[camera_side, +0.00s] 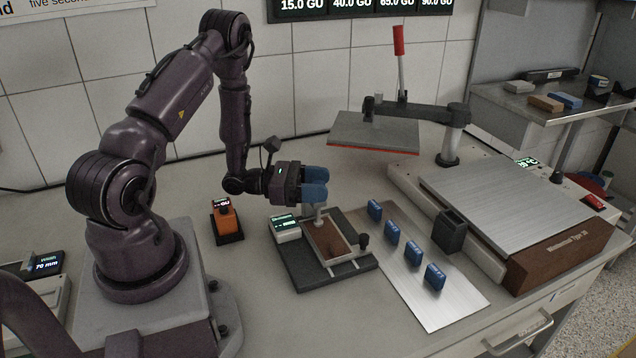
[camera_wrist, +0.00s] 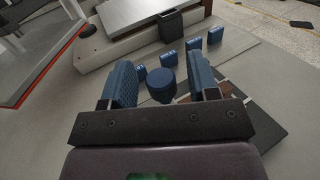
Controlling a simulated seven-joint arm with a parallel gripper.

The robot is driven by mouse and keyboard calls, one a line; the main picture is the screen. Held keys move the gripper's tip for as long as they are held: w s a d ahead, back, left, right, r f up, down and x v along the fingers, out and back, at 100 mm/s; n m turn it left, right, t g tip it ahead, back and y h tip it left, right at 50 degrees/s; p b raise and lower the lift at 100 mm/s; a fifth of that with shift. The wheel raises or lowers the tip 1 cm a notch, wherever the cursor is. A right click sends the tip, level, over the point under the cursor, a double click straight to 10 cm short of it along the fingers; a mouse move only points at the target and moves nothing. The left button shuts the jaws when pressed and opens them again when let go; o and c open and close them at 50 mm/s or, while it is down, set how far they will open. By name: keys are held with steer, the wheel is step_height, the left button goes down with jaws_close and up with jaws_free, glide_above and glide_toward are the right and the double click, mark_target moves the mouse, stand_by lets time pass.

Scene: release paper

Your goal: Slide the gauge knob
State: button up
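The gauge is a dark flat block (camera_side: 300,277) on the bench with a brown inset (camera_side: 326,239) and a small lit display (camera_side: 285,226). A grey post (camera_side: 318,214) stands over the inset, just below my gripper (camera_side: 314,184); its upper part is hidden by the fingers. A small black knob (camera_side: 364,240) stands at the block's right edge. In the wrist view a round dark-blue knob top (camera_wrist: 161,80) lies between the fingers of my gripper (camera_wrist: 162,88), with gaps on both sides. The fingers are open; whether they have come down around the knob is unclear.
Several blue blocks (camera_side: 392,233) stand in a row on a metal plate (camera_side: 447,313) right of the gauge. A dark open box (camera_side: 450,232) and a large press (camera_side: 510,215) stand farther right. An orange device (camera_side: 227,217) is left of the gauge.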

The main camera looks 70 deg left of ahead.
steer(key=shift+s, duration=0.1)
steer(key=v, duration=1.2)
steer(key=shift+s+a, duration=0.15)
steer(key=shift+s, duration=0.2)
steer(key=w+d+r+m+g+h, duration=0.3)
steer(key=d+r+m+g+h, duration=0.1)
steer(key=d+r+m+g, duration=1.05)
steer(key=s+d+r+m+t+y, duration=0.4)
steer(key=r+m+y, duration=0.5)
steer(key=m, duration=0.7)
steer(key=d+y, duration=0.2)
steer(key=y, duration=0.1)
steer(key=shift+s+d, duration=0.2)
steer(key=shift+s, duration=0.15)
